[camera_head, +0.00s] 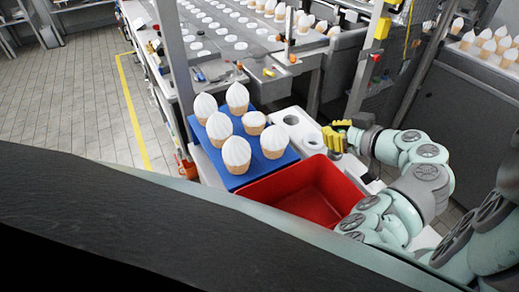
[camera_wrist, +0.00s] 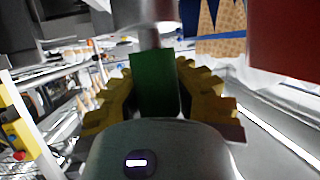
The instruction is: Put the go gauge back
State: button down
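The go gauge shows in the wrist view as a green handle (camera_wrist: 155,85) with a grey metal cylinder (camera_wrist: 152,12) at its far end. My gripper (camera_wrist: 157,75) has its yellow fingers against both sides of the green handle and appears shut on it. In the head view my gripper (camera_head: 337,135) is at the right of the white holder block (camera_head: 291,119), which has round openings. The gauge itself cannot be made out there.
A blue tray (camera_head: 206,160) with several cream-topped cones stands left of the holder. An empty red bin (camera_head: 300,186) is in front of it. Behind are a metal machine frame and a conveyor (camera_head: 225,45) with rows of white cones. Open tiled floor (camera_head: 75,95) lies at the left.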

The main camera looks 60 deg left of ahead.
jog(key=shift+r, duration=1.45)
